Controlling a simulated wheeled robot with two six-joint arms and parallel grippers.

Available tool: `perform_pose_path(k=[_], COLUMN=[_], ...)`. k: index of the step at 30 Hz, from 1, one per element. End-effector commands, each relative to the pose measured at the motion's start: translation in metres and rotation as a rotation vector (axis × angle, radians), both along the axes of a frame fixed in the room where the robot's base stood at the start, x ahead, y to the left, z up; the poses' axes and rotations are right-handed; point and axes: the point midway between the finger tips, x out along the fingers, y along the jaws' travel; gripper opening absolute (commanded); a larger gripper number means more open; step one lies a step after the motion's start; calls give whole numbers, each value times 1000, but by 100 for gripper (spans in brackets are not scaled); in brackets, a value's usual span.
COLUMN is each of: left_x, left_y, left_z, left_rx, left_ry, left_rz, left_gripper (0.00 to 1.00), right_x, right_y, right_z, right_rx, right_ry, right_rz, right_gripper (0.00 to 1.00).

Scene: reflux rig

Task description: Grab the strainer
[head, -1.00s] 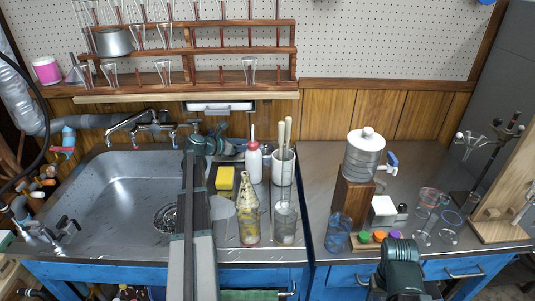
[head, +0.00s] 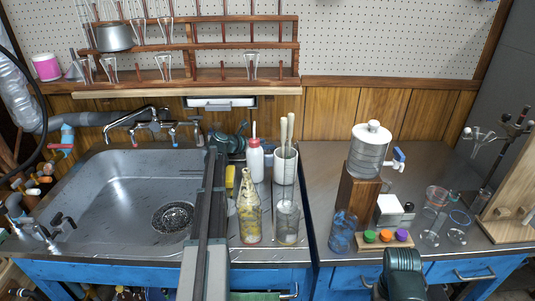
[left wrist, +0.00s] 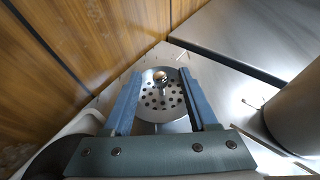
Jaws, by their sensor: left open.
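The strainer (left wrist: 162,92), a round metal disc with holes and a central knob, shows in the left wrist view near the wooden back wall. My left gripper (left wrist: 163,100) is open, with one blue-grey finger on each side of the strainer as seen from the wrist. I cannot tell whether the fingers touch it. In the head view my left gripper (head: 236,138) is at the back of the counter, right of the faucet, and I cannot make out the strainer there. The dark green body of my right gripper (head: 402,272) shows at the bottom; its fingers are hidden.
A red-capped white bottle (head: 255,162) stands close to the right of my left gripper. A cup with sticks (head: 285,168), a yellowish bottle (head: 249,212) and a glass beaker (head: 287,222) stand in front. The sink (head: 115,190) is left, with its faucet (head: 150,122) behind.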

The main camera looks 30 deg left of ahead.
Motion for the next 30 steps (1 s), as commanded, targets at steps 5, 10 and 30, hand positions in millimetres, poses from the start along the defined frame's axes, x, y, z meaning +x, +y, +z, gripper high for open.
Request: perform_pose_path(k=[5, 10, 30], left_x=[4, 3, 3], left_y=[-1, -1, -1], left_z=[-1, -1, 0], left_rx=[0, 0, 0], left_ry=[0, 0, 0], left_rz=[1, 1, 0], left_gripper=[59, 43, 0], right_x=[0, 0, 0], right_y=[0, 0, 0], right_z=[-1, -1, 0], right_rx=[0, 0, 0], right_ry=[0, 0, 0], right_rz=[0, 0, 0], right_gripper=[63, 63, 63])
